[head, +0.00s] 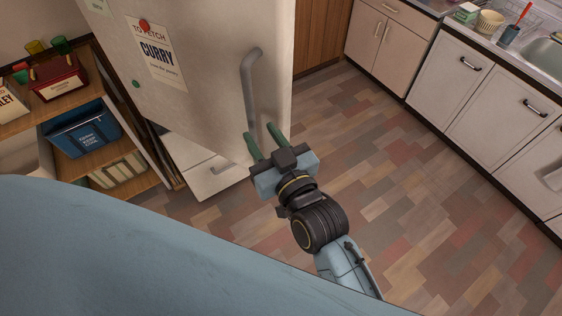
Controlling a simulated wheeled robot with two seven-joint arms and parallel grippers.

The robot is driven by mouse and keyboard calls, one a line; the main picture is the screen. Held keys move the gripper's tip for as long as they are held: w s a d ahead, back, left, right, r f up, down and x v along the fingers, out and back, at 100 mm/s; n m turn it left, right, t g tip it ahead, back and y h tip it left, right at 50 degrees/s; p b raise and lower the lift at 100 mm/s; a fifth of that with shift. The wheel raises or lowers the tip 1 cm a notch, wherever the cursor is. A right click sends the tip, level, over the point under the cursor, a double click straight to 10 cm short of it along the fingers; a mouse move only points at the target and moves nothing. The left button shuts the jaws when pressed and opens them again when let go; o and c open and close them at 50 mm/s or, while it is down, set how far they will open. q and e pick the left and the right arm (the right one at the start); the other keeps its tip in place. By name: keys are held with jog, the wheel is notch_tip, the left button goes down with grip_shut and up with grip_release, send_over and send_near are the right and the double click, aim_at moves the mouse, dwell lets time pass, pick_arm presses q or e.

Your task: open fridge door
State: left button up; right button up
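The fridge (205,60) stands upright at the upper middle of the head view, its cream front facing me. A grey vertical bar handle (249,85) is fixed near the right side of its door. I cannot tell whether the door is slightly ajar. My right gripper (260,131) is at the lower end of the handle, with its two green fingers spread apart. The handle's lower end shows near the fingertips; whether they touch it I cannot tell. My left gripper is not in view.
A wooden shelf (112,172) with a blue bin (82,132) and a red box (58,82) stands left of the fridge. White cabinets (445,84) and a sink (543,52) line the right. The tiled floor (400,180) between is clear.

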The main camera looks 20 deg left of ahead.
jog(key=v, duration=0.7)
jog(key=shift+s+d+b, duration=0.3)
